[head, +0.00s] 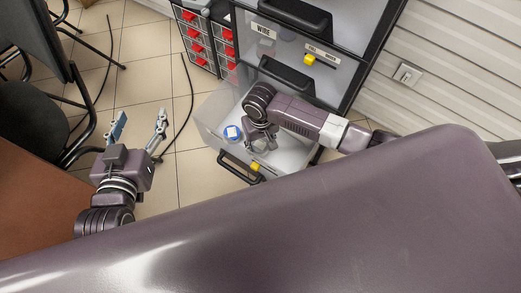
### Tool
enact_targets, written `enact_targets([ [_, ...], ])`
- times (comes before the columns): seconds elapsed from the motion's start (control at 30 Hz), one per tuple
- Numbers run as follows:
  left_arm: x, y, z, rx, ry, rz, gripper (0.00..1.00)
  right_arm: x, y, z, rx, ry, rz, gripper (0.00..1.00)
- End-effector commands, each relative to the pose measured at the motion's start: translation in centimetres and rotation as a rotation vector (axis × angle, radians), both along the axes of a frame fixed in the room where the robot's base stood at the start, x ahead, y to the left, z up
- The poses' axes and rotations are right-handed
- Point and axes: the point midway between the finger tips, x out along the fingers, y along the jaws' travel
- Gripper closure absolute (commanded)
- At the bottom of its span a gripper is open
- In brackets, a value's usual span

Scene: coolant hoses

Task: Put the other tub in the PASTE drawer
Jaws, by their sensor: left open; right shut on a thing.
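My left gripper (141,130) is open and empty, above the floor left of the drawer.
Closed drawers, one labelled WIRE (263,31), rise above the open one. A rack of red-fronted bins (197,47) stands to its left. A black chair (40,125) and a brown table top (35,215) are at the left. Tiled floor lies between.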

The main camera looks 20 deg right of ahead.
Motion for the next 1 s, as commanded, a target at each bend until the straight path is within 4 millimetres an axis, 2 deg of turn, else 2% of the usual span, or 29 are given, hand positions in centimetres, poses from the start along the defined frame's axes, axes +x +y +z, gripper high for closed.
enact_targets([
  [0.2, 1.4, -1.0, 4.1, -0.05, -0.2, -0.014, 0.41, 0.0, 0.0, -2.2, 0.0, 0.0, 0.0, 0.85],
  [0.4, 1.8, -1.5, 7.8, -0.09, -0.355, -0.023, 0.41, 0.0, 0.0, -3.4, 0.0, -0.001, 0.0, 0.85],
  [0.57, 1.8, -1.6, 8.8, -0.099, -0.395, -0.025, 0.41, 0.0, 0.0, -3.7, 0.0, -0.001, 0.0, 0.85],
  [0.93, 1.8, -1.6, 8.8, -0.099, -0.394, -0.025, 0.41, 0.0, 0.0, -4.0, 0.0, 0.0, 0.0, 0.85],
  [0.97, 1.8, -1.6, 8.8, -0.099, -0.394, -0.025, 0.41, 0.0, 0.0, -4.0, 0.0, 0.0, 0.0, 0.55],
  [1.0, 1.8, -1.6, 8.8, -0.099, -0.394, -0.025, 0.41, 0.0, 0.0, -4.0, 0.0, 0.0, 0.0, 0.5],
])
